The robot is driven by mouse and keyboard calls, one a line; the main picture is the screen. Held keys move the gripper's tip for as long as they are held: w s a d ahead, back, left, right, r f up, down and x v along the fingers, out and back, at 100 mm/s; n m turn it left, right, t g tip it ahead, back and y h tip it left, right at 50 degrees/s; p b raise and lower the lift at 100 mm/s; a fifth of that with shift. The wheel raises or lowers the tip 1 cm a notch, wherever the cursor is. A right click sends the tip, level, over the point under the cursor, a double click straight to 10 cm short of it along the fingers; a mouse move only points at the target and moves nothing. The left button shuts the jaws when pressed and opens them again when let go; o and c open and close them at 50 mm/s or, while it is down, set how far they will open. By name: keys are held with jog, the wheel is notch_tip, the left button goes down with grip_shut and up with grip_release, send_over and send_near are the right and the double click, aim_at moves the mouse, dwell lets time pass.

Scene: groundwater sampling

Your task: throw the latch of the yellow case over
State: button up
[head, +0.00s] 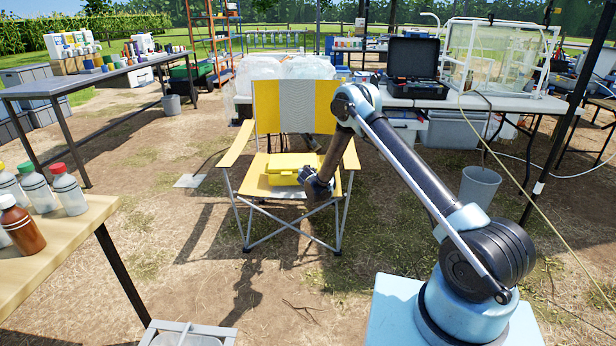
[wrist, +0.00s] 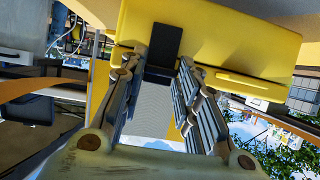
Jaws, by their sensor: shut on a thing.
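The yellow case (head: 285,166) lies on the seat of the folding chair. In the wrist view the case (wrist: 225,45) fills the top, with a dark latch (wrist: 164,45) on its face. My gripper (head: 303,178) is at the right front side of the case. In the wrist view its two ridged fingers (wrist: 163,68) stand on either side of the latch and are shut on it, with a gap between them. The exact finger contact is hard to make out. A raised yellow strip (wrist: 252,86) on the case is to the right of the fingers.
The chair (head: 230,148) has wooden armrests on both sides and a yellow and grey backrest. A wooden table (head: 75,235) with bottles is at the left front. A table with an open black case (head: 413,60) is behind right. Bare ground lies before the chair.

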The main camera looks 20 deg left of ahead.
jog(key=o, duration=1.1)
jog(key=shift+c, duration=0.2)
jog(key=v, duration=1.2)
